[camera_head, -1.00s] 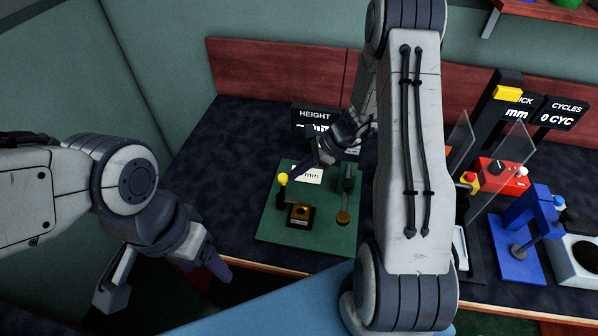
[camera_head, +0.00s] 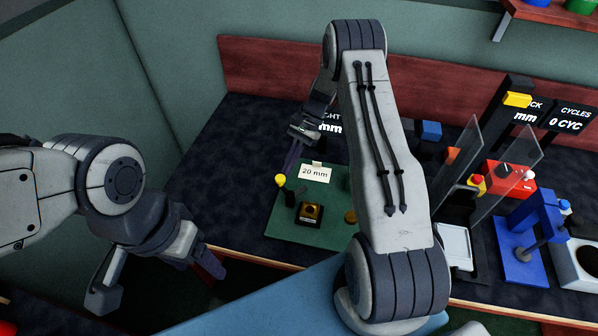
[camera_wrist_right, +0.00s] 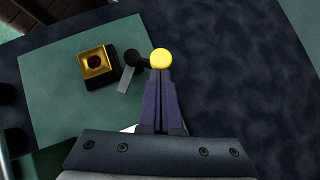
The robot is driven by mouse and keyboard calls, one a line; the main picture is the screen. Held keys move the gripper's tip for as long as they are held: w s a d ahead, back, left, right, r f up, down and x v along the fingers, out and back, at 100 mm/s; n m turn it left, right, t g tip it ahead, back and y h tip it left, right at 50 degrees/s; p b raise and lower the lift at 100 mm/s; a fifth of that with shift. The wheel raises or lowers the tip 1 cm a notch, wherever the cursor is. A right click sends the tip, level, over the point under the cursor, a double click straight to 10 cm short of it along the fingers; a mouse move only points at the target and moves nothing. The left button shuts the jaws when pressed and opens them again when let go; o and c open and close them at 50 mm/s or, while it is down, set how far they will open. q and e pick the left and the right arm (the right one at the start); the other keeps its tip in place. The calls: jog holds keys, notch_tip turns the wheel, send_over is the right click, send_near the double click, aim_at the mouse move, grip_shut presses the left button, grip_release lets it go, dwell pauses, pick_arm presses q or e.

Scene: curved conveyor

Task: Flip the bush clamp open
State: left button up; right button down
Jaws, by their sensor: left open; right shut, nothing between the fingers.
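The bush clamp has a yellow ball knob (camera_head: 280,180) on a short dark lever, at the left side of a green plate (camera_head: 290,228). In the right wrist view the knob (camera_wrist_right: 161,58) lies out to the right, with the lever pointing away from the black block (camera_wrist_right: 102,80). The brass bush (camera_wrist_right: 95,61) in that block is uncovered. My right gripper (camera_head: 291,166) is shut and empty, its fingertips (camera_wrist_right: 161,74) right at the knob; contact is unclear. My left gripper (camera_head: 155,277) is open and empty, low at the left, away from the plate.
A "20 mm" card (camera_head: 314,174) stands behind the clamp, with a height display (camera_head: 331,127) farther back. My right arm hides part of the plate's right side. A blue press (camera_head: 523,235), clear panels and a red box (camera_head: 508,178) stand at right.

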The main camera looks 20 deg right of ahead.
jog(key=n, duration=0.1)
jog(key=a+n+g+h, duration=0.1)
jog(key=a+n+g, duration=0.1)
jog(key=shift+w+a+f+n+h, duration=0.1)
jog(key=shift+w+a+n+h, duration=0.05)
jog(key=shift+w+n+h, duration=0.2)
jog(key=shift+s+a+n+g+h+b, duration=0.2)
jog(key=shift+a+n+g+h+b, duration=0.5)
jog(key=shift+n, duration=1.05)
jog(key=shift+a+h, duration=0.3)
jog(key=shift+h, duration=0.05)
jog(key=b+v, duration=0.1)
jog(key=v, duration=0.9)
jog(key=shift+w, duration=0.25)
